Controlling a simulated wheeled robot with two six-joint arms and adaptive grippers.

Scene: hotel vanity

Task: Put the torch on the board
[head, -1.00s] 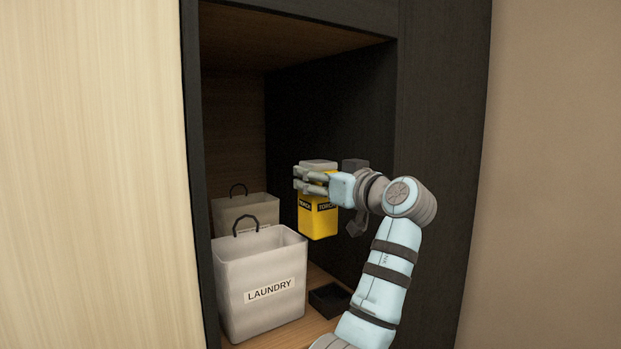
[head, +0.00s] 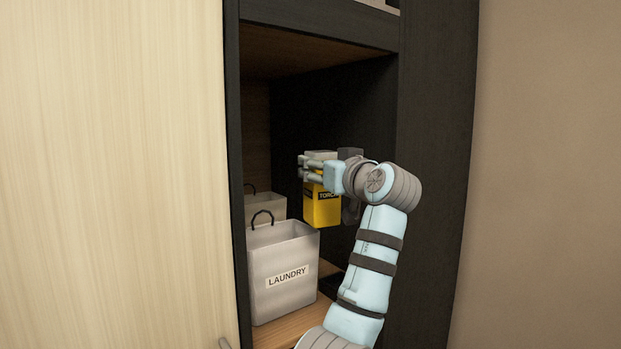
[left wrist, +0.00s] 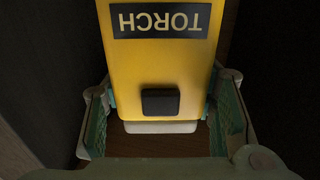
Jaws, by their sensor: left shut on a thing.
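A yellow torch (head: 322,208) with a black TORCH label is held upright in the air inside the dark cabinet opening. My left gripper (head: 312,169) is shut around its upper part. In the left wrist view the torch (left wrist: 160,68) fills the middle, with its label upside down and a black button on its face. The left gripper's fingers (left wrist: 162,92) press on both its sides. My right gripper is not in view. I cannot see a board in these frames.
A pale LAUNDRY bin (head: 285,268) with a dark handle stands left of the torch, on the wooden cabinet floor (head: 290,328). A second pale bin (head: 268,208) is behind it. The dark cabinet side (head: 435,150) bounds the right, and a pale wood panel (head: 110,170) covers the left.

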